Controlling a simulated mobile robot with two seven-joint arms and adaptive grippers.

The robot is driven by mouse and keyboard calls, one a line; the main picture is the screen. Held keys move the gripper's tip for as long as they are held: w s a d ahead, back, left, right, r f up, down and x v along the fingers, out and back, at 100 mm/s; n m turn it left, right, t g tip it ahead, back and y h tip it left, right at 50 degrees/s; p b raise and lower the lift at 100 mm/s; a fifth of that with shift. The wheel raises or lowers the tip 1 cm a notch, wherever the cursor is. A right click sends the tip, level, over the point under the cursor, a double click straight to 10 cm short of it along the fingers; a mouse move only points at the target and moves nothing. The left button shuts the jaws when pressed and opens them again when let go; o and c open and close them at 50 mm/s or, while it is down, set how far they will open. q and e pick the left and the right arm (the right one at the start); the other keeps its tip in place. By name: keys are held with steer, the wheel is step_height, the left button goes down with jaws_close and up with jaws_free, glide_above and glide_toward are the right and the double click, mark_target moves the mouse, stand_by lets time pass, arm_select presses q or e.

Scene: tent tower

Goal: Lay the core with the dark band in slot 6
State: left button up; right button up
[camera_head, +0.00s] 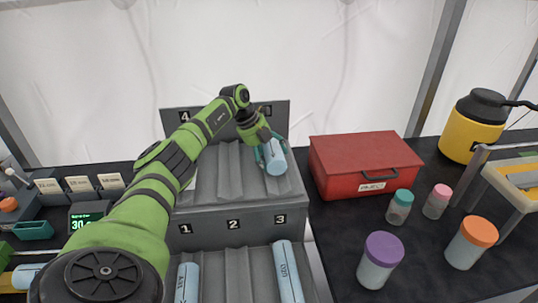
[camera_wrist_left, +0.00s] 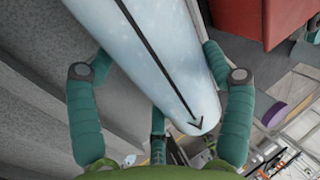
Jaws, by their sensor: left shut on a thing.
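A pale blue core (camera_head: 276,160) is in my left gripper (camera_head: 268,149), at the right-hand channel of the rack's upper tier (camera_head: 225,172). I cannot tell whether it touches the channel. In the left wrist view the core (camera_wrist_left: 150,45) lies between the two green fingers of the gripper (camera_wrist_left: 160,75), with a dark lengthwise arrow line on it. No dark band around it shows. The plate behind the upper tier reads 4 at left; my arm hides the middle number, and the right one is partly covered. My right gripper is not in view.
The lower tier (camera_head: 237,275) holds one core (camera_head: 187,284) under 1 and another (camera_head: 288,272) under 3; the channel under 2 is empty. A red case (camera_head: 364,165) stands close to the rack's right. Lidded jars (camera_head: 380,262) stand farther right.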

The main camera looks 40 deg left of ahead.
arm_select(q)
steer(key=shift+s+d+f, duration=0.1)
steer(key=shift+s+f, duration=0.2)
steer(key=shift+f, duration=0.35)
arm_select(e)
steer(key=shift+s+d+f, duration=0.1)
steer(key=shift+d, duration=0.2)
arm_select(q)
steer(key=o, duration=1.4)
steer(key=shift+w, duration=0.15)
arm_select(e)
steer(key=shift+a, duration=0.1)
arm_select(q)
steer(key=shift+a+r, duration=0.2)
steer(key=v, duration=1.2)
steer(key=shift+w+d, duration=0.1)
steer(key=shift+w, duration=0.05)
